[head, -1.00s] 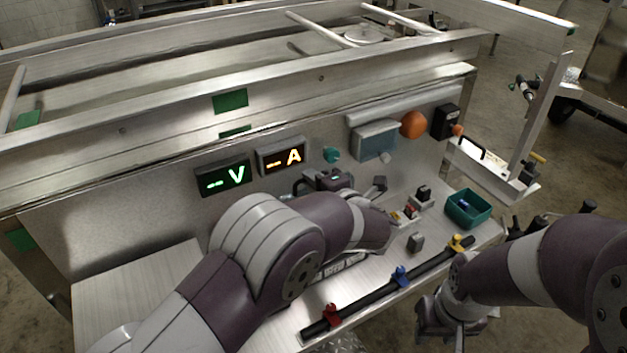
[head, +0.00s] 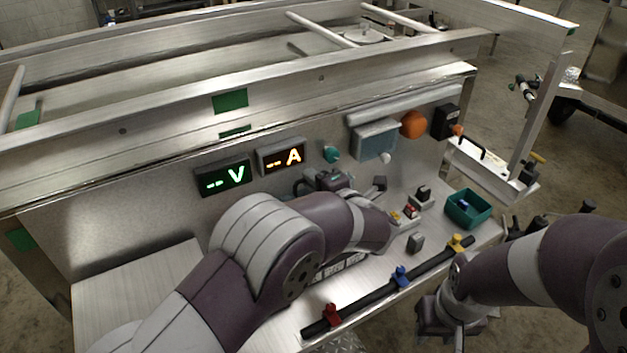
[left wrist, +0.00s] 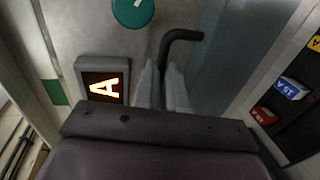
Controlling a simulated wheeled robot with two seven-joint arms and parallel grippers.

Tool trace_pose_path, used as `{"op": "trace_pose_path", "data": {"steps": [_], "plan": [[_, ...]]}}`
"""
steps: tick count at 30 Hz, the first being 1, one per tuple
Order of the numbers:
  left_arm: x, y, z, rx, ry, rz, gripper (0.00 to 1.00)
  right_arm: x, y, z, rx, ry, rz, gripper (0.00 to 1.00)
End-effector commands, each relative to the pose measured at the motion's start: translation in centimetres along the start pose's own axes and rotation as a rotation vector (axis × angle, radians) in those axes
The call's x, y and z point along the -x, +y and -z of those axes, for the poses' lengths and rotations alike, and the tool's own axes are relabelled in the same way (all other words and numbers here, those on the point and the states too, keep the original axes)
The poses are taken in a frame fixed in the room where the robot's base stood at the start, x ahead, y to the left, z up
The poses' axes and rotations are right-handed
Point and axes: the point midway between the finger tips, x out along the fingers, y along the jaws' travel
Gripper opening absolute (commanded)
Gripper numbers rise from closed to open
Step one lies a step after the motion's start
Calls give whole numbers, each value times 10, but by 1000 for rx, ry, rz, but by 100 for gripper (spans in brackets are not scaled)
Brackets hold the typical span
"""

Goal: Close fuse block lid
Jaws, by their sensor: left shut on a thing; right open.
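In the left wrist view, my left gripper (left wrist: 168,88) is shut on a black bent bar (left wrist: 180,42), whose hooked end sticks out past the fingers. Right of the bar a flat blue-grey panel (left wrist: 232,45), apparently the raised fuse block lid, stands open. Beyond it, the fuse block (left wrist: 293,112) shows red, blue and yellow fuses, uncovered. In the head view my left forearm hides most of the block and lid; the dark body of my left gripper (head: 328,181) shows near the back panel. My right gripper (head: 445,318) is open and empty, low in front of the bench edge.
The back panel carries a V display (head: 223,177), an A display (head: 281,157), a teal knob (head: 331,154) and an orange dome (head: 413,124). A black rail (head: 370,290) with coloured clips lies along the front. A green bin (head: 468,209) stands right. The bench's left end is clear.

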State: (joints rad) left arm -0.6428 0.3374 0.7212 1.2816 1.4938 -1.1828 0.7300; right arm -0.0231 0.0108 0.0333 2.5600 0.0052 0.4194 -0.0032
Motion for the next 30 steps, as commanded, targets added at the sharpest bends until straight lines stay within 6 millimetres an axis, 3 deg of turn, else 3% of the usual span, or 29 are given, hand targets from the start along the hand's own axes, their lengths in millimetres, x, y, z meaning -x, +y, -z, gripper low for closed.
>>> {"op": "trace_pose_path", "data": {"steps": [5,11,24,30], "plan": [[1,-3,0,-1,0,-6,0,-3,0,0,0,0,0,41],[9,-13,-1,-1,-1,-69,0,-25,0,-3,0,0,0,41],[48,-45,-1,2,6,-384,0,-111,0,-13,0,0,0,41],[61,-55,-1,1,8,-503,0,-135,0,-16,0,0,0,41]]}}
